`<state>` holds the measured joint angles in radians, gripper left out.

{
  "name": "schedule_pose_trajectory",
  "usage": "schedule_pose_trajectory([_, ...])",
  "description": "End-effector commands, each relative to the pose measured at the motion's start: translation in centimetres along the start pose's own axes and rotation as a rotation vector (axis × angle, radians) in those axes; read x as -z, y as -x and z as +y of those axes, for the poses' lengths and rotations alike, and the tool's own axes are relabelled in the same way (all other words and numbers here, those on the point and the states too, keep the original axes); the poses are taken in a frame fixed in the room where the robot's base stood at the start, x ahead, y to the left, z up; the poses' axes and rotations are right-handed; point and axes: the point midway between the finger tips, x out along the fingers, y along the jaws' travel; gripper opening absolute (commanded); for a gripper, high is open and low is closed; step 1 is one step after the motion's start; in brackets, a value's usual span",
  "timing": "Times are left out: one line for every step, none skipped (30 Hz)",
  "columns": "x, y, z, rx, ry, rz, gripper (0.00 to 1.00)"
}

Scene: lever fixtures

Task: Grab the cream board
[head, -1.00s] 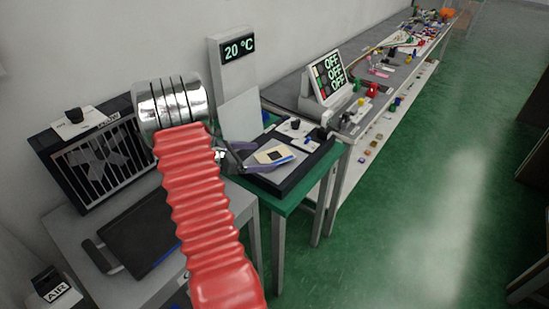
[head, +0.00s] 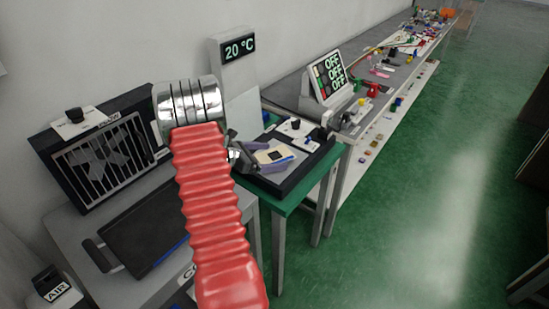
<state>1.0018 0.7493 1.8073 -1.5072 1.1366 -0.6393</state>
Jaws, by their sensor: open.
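The cream board (head: 274,153) is a small flat piece with a dark square on it. It lies over the dark tray on the green-topped table in the head view. My gripper (head: 267,157) is open, with its purple fingers at the board's left end. They seem to reach along its near and far edges, but I cannot tell whether they touch it. My red sleeve and silver wrist hide part of the area to the left.
The dark tray (head: 295,171) has a raised rim and holds small parts. A display reading OFF (head: 328,78) stands behind it, and a 20 °C panel (head: 238,50) rises at the wall. A grey table with a black plate (head: 145,230) is at left.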

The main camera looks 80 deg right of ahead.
Motion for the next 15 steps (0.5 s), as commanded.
schedule_pose_trajectory([0.0,0.0,-0.01,0.0,0.0,0.0,0.92])
schedule_pose_trajectory([0.0,0.0,-0.01,0.0,0.0,0.0,0.92])
schedule_pose_trajectory([0.0,0.0,-0.01,0.0,0.0,0.0,0.92])
schedule_pose_trajectory([0.0,0.0,-0.01,0.0,0.0,0.0,0.92])
schedule_pose_trajectory([0.0,0.0,-0.02,0.0,0.0,0.0,0.92])
schedule_pose_trajectory([0.0,0.0,-0.02,0.0,0.0,0.0,0.89])
schedule_pose_trajectory([-0.01,0.0,-0.02,0.0,0.0,0.0,0.87])
schedule_pose_trajectory([-0.01,0.0,-0.02,0.0,0.0,0.0,0.85])
schedule_pose_trajectory([-0.01,0.0,-0.02,0.0,0.0,0.0,0.82])
schedule_pose_trajectory([-0.01,-0.01,-0.02,0.001,0.0,0.0,0.8])
schedule_pose_trajectory([-0.01,-0.01,-0.02,0.001,0.0,0.0,0.78])
schedule_pose_trajectory([-0.01,-0.01,-0.02,0.001,0.0,0.0,0.75])
schedule_pose_trajectory([-0.01,-0.01,-0.02,0.001,0.0,0.0,0.73])
schedule_pose_trajectory([-0.01,-0.01,-0.02,0.001,0.0,0.0,0.71])
schedule_pose_trajectory([-0.01,-0.01,-0.02,0.001,0.0,0.0,0.68])
